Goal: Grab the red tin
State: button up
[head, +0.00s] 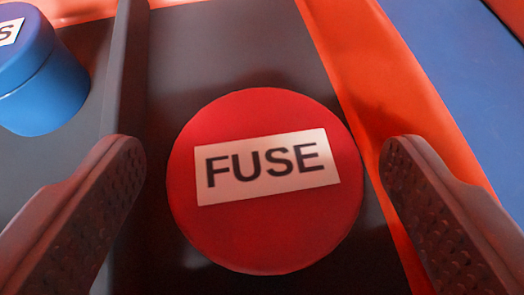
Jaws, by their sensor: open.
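The red tin (265,235) is round, with a white label reading "FUSE" on its top, and it fills the lower middle of the head view. It stands in a dark compartment (235,50). My gripper (262,160) is open, with one dark textured finger to the left of the tin and one to the right. A gap shows between each finger and the tin in the picture. The tin's sides are mostly hidden under its top, so I cannot tell how deep the fingers reach beside it.
A dark divider (125,70) runs along the left of the compartment. A blue tin (45,85) with a partly cut-off label stands beyond it at upper left. An orange-red wall (355,60) borders the right side, with a blue surface (455,70) beyond.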

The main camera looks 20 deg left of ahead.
jog(key=c, duration=1.1)
jog(key=shift+r, duration=0.1)
jog(key=shift+c, duration=0.2)
